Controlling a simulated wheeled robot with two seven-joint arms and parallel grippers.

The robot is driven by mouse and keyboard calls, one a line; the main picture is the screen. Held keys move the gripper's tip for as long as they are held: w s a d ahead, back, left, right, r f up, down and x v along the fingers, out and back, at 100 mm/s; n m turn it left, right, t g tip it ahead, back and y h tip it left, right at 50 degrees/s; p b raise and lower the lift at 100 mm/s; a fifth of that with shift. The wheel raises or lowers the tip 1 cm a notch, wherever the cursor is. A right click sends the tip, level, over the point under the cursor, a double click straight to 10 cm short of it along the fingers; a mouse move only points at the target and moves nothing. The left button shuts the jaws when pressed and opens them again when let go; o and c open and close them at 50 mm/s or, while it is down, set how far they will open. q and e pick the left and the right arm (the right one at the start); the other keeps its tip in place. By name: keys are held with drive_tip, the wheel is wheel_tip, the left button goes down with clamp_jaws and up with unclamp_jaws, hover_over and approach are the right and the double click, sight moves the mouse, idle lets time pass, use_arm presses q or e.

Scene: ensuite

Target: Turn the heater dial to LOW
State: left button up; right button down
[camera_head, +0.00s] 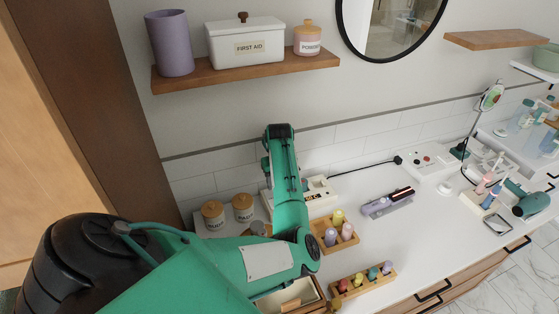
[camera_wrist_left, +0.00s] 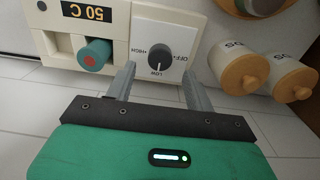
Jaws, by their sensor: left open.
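The heater dial (camera_wrist_left: 157,52) is a dark grey round knob on a cream panel, with HIGH, LOW and OFF labels around it that appear upside down in the left wrist view. A pale mark on the knob seems to point toward LOW, but it is too small to be sure. My left gripper (camera_wrist_left: 157,80) is open, its two grey fingers apart on either side of the dial's lower edge, with no clear contact. In the head view my left arm hides the gripper and part of the white heater unit (camera_head: 319,191). My right gripper is not in view.
Lidded jars (camera_wrist_left: 243,72) stand close on the other side. On the counter (camera_head: 400,240) are wooden trays of small bottles (camera_head: 334,233). A shelf (camera_head: 245,71) hangs above.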

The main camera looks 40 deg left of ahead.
use_arm(q)
wheel_tip(320, 180, up, 10)
drive_tip(key=b, duration=0.2)
drive_tip(key=shift+f, duration=0.2)
drive_tip(key=shift+d+f, duration=0.1)
